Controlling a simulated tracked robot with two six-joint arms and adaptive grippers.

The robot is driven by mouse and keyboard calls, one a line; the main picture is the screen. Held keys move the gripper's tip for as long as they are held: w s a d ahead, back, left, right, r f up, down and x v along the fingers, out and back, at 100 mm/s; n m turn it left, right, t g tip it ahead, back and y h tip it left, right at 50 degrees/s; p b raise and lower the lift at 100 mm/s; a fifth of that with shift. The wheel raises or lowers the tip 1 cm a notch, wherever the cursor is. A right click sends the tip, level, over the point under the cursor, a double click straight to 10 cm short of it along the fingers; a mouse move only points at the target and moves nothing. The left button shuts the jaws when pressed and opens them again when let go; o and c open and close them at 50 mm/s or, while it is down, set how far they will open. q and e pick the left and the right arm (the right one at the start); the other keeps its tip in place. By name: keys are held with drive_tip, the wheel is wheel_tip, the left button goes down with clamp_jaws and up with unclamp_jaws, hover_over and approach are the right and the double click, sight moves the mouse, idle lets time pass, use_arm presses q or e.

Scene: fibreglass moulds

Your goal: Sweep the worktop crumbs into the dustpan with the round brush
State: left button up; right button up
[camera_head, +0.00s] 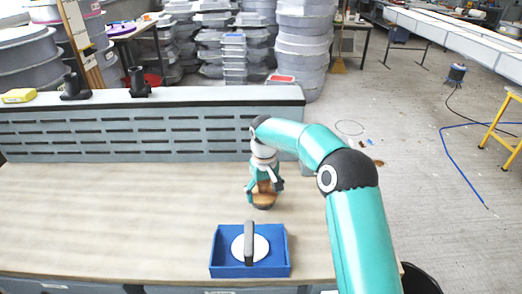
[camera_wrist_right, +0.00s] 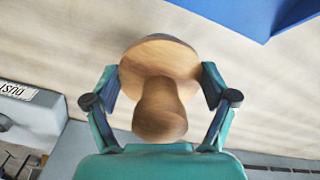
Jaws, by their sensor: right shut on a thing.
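My right gripper (camera_head: 264,186) is shut on the round brush (camera_head: 263,199), which has a wooden handle and a wide round wooden body. In the right wrist view, the gripper's two fingers flank the brush (camera_wrist_right: 160,85). Its bristles are mostly hidden there. The brush is upright over the worktop (camera_head: 120,215), on it or just above it; I cannot tell which. The blue dustpan (camera_head: 217,262) lies nearer the front edge, below the brush in the picture. A white disc (camera_head: 239,249) with a dark bar handle is in it. I cannot make out crumbs. My left gripper is not seen.
A grey slotted back panel (camera_head: 110,134) runs along the worktop's far side, with a yellow block (camera_head: 19,96) and dark holders (camera_head: 138,84) on its top ledge. The worktop left of the brush is clear. A label (camera_wrist_right: 17,90) shows at left in the wrist view.

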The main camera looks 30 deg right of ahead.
sight(263, 182)
wheel_tip(263, 182, up, 3)
drive_tip(key=shift+f+p, duration=0.1)
drive_tip(key=shift+p, duration=0.75)
drive_tip(key=shift+w+a+r+p, duration=0.15)
drive_tip(key=shift+r+p, duration=0.35)
drive_tip(key=shift+r, duration=0.25)
